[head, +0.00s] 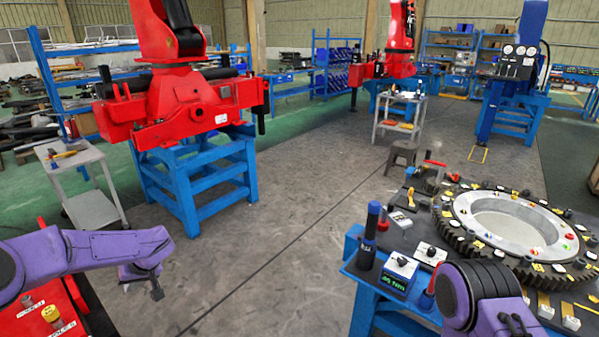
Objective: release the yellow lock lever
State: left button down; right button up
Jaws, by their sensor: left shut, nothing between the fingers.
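A small yellow lever-like part (410,195) stands upright on a grey block on the right workbench; I cannot tell for sure that it is the lock lever. A yellow knob (50,313) sits on a red panel (32,308) at the lower left, below my left arm. My left gripper (143,281) is shut and empty, pointing down over the floor just right of the red panel, well away from the bench. My right arm shows in purple at the lower right, in front of the bench; its fingers cannot be made out.
The workbench (365,266) carries a large toothed ring (465,238), a dark blue cylinder (368,235) and small boxes. A red crane unit (185,110) stands on a blue stand (195,180) at the left, beside a grey cart (92,208). The middle floor is clear.

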aim_at(411, 206)
jog(key=z, duration=0.2)
jog(key=i, duration=1.05)
jog(key=z, duration=1.4)
jog(key=i, duration=0.8)
jog(key=z, duration=0.75)
